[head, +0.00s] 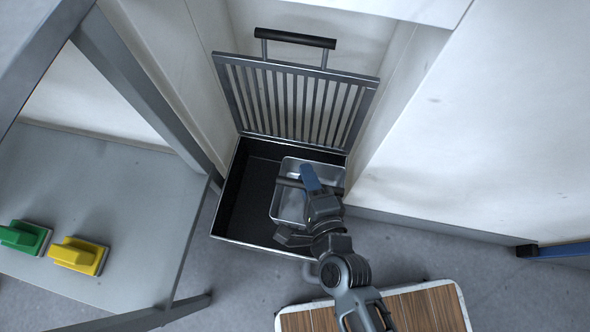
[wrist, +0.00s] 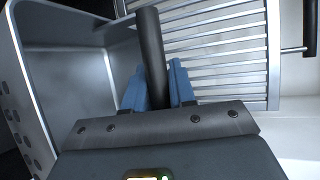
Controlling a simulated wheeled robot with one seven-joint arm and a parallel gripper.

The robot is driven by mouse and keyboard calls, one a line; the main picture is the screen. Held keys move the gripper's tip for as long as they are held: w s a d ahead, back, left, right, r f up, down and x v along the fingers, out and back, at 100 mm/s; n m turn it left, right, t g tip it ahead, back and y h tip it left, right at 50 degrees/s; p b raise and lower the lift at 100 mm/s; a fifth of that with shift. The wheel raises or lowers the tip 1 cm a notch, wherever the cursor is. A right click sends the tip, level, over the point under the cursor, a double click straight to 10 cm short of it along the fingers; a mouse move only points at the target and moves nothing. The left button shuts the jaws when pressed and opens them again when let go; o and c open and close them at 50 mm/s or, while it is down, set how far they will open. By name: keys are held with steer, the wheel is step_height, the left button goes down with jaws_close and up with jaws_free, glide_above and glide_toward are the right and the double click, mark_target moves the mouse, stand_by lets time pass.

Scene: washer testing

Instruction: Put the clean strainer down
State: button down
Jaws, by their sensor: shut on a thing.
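The strainer (head: 288,207) is a shiny metal basket with a dark bar handle. In the head view it is in or just above the black open bin (head: 240,195); I cannot tell whether it touches the bottom. My gripper (head: 309,178) has blue fingers and is shut on the strainer's handle. In the wrist view the blue fingers (wrist: 158,88) stand either side of the dark handle (wrist: 151,50). The strainer's inner wall (wrist: 60,75) fills the left of that view, with small holes at its left edge. My arm hides part of the strainer in the head view.
A slatted metal grate lid (head: 292,98) with a black handle stands raised behind the bin. White walls enclose the sides. A wood-topped surface (head: 425,310) is at the bottom.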

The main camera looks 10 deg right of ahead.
mark_target(287, 208)
steer(key=w+a, duration=0.1)
steer(key=w, duration=0.7)
steer(key=f+b, duration=0.3)
steer(key=f, duration=0.3)
steer(key=f+b, duration=0.3)
steer(key=f, duration=0.3)
steer(key=f+b, duration=0.4)
steer(key=f, duration=0.2)
steer(key=shift+w+a, duration=0.25)
steer(key=shift+w, duration=0.05)
steer(key=c, duration=0.9)
jaws_free()
steer(key=p+v, duration=0.4)
steer(key=v, duration=0.8)
steer(key=shift+d, duration=0.1)
